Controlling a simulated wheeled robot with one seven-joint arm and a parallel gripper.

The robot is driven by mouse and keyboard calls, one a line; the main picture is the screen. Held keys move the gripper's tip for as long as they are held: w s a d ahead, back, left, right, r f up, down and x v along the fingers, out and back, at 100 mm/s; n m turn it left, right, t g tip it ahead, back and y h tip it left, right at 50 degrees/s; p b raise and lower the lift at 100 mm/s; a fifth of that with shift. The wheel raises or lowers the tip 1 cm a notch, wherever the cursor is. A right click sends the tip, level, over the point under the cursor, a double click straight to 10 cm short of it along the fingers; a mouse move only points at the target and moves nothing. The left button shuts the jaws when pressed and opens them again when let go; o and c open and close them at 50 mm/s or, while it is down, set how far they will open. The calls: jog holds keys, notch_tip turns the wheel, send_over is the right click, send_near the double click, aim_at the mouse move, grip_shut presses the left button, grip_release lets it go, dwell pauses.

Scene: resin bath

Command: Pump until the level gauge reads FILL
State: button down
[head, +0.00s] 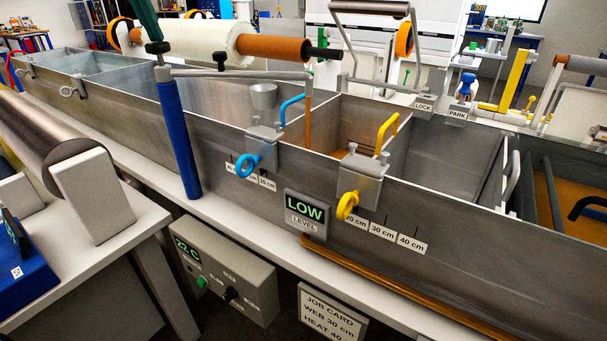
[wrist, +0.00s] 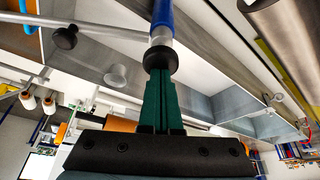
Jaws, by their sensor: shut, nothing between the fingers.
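The pump is an upright blue cylinder (head: 178,140) on the near side of the long metal bath, with a black knob (head: 157,47) on top. In the wrist view a short bare grey rod shows between the blue cylinder (wrist: 162,14) and the black knob (wrist: 160,56). My gripper (head: 152,37) has green fingers, shut and empty. Its fingertips are at the top of the knob and look to touch it; the exact contact is hard to tell. The level gauge (head: 306,212) on the bath's front wall reads LOW in green letters.
A grey bar with a black knob (head: 220,58) runs right from near the pump top. Blue (head: 248,165) and yellow (head: 347,205) ring-handled clamps sit on the bath's front rim. A control box (head: 225,268) and job card (head: 331,314) are below. A metal roller (head: 40,120) stands at left.

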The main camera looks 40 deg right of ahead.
jog(key=shift+r+p, duration=2.8)
jog(key=shift+r, duration=0.3)
notch_tip(320, 180, up, 6)
jog(key=p, duration=0.5)
